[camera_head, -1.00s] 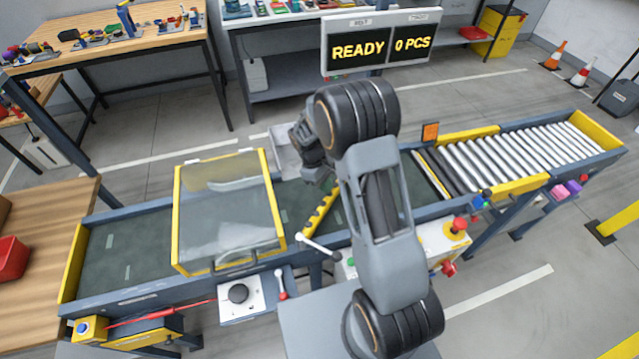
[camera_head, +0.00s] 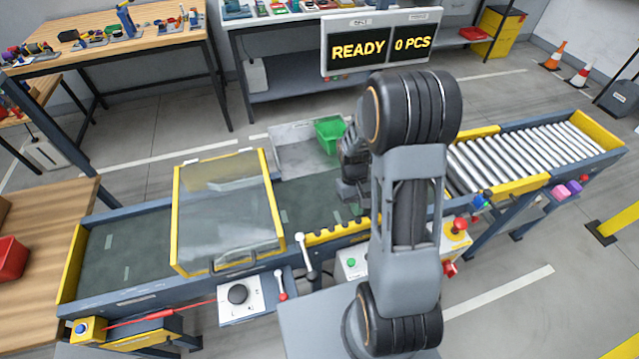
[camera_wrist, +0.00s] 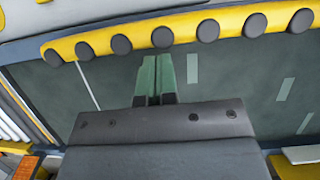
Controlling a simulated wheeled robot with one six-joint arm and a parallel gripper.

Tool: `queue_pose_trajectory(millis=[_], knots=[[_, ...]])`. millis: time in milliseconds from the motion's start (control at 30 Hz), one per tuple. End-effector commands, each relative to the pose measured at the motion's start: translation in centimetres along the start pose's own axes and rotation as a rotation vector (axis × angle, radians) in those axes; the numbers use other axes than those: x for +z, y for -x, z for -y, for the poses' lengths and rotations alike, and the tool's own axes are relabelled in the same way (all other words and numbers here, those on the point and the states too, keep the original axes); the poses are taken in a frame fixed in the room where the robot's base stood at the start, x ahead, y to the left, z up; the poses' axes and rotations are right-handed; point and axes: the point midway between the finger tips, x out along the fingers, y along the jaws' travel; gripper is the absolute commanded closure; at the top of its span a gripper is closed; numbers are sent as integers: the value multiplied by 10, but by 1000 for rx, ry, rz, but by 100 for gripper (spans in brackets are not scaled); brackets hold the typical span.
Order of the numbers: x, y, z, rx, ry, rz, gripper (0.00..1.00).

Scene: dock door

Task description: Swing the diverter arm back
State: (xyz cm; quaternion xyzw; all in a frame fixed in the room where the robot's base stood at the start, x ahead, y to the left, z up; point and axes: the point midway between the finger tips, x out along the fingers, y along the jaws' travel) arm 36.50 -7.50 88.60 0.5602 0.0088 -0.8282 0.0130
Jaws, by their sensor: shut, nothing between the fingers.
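The diverter arm (camera_head: 345,230) is a yellow bar with black rollers. In the head view it lies along the near edge of the dark green belt (camera_head: 300,205), roughly parallel to the side rail. In the wrist view the diverter arm (camera_wrist: 240,24) runs across the top, in front of my fingertips. A pale lever (camera_head: 305,256) stands at its left end and points toward the front. My gripper (camera_wrist: 156,80) is shut and empty over the belt, with a visible gap to the bar in the wrist view. In the head view my own arm hides the bar's right end.
A clear yellow-framed cover (camera_head: 177,215) stands over the belt at left. A green bin (camera_head: 330,135) sits in a grey side tray (camera_head: 290,155) behind the belt. Rollers (camera_head: 530,155) continue at right. A control box with a red button (camera_head: 459,225) is at the near side.

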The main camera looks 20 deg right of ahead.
Motion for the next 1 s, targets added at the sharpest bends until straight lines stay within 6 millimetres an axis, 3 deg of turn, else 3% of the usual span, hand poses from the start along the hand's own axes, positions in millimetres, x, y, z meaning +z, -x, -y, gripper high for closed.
queue_pose_trajectory(millis=[433, 1000], knots=[[14, -5, -2, -31, -77, -1, 100], [6, -2, -3, -31, -76, 0, 100]])
